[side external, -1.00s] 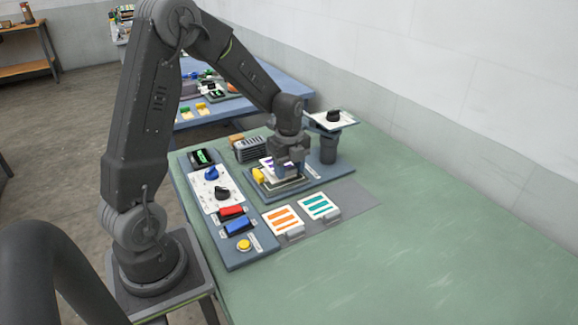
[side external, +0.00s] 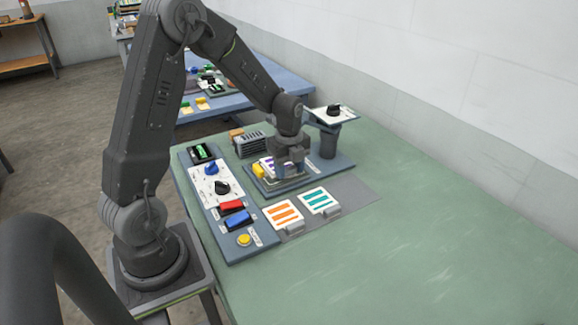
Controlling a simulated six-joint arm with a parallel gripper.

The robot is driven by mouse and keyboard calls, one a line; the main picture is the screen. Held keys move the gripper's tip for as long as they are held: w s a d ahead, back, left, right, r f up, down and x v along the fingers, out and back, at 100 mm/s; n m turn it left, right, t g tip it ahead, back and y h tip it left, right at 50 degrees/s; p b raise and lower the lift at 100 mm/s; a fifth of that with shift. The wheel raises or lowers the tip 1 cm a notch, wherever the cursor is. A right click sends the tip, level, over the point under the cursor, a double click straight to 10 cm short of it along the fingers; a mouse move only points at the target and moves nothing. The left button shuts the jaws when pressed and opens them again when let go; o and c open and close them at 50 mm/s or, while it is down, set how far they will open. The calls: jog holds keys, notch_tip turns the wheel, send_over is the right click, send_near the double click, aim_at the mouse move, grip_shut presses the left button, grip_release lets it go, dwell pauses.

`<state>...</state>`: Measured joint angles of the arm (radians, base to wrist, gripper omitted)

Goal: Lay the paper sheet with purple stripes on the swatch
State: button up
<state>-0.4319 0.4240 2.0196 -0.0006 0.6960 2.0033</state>
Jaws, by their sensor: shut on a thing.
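The paper sheet with purple stripes (side external: 267,163) is at the press, partly hidden behind my gripper (side external: 290,172). My gripper points down and is shut on this sheet, low over the press bed (side external: 262,186). The swatch cannot be made out; the gripper and sheet cover that spot. I cannot tell whether the sheet touches what lies below it.
Sheets with orange stripes (side external: 283,214) and teal stripes (side external: 320,200) lie in front on a grey mat (side external: 352,196). The control panel (side external: 217,190) with knobs and switches is left. A raised press plate (side external: 327,116) stands behind right. The green table (side external: 430,240) is clear at right.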

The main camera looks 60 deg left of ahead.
jog(key=shift+f, duration=0.55)
dwell(0.8)
jog(key=o, duration=1.4)
jog(key=shift+r, duration=3.55)
